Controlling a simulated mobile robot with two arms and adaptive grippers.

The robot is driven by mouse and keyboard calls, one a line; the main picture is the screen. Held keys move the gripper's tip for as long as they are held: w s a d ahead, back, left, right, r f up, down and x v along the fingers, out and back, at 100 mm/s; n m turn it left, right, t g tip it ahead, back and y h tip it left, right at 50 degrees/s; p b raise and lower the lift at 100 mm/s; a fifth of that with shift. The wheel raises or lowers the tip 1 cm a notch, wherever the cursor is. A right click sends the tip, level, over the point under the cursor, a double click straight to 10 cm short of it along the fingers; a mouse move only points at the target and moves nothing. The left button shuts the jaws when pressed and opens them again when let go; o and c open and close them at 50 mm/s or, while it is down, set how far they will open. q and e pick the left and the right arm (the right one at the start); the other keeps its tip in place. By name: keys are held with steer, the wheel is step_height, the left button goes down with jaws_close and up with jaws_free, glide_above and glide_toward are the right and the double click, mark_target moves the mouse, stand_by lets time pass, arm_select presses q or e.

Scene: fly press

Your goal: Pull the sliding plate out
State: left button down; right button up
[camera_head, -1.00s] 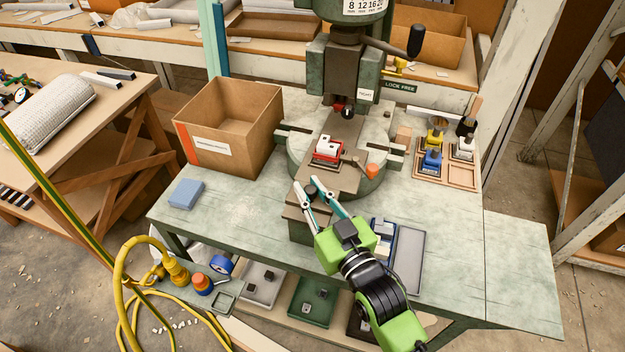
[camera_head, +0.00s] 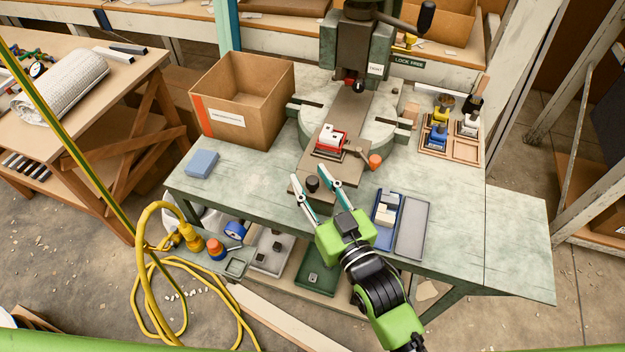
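The sliding plate (camera_head: 341,170) is a brown-grey plate on the fly press, running forward from under the ram to the table's front. A red fixture holding a white part (camera_head: 331,138) sits on it. A black knob (camera_head: 312,184) stands at the plate's front end. My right gripper (camera_head: 308,175) is open, its two pale-and-teal fingers spread on either side of the knob, with a visible gap; whether either finger touches it I cannot tell. My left gripper is out of view.
The fly press (camera_head: 360,50) stands behind the plate. A cardboard box (camera_head: 240,105) and blue block (camera_head: 202,163) are at left. A blue tray (camera_head: 386,232) and grey tray (camera_head: 410,228) lie right of my gripper. An orange knob (camera_head: 375,161) is beside the plate. The table's right end is clear.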

stand_by(0.3)
steer(key=v, duration=1.2)
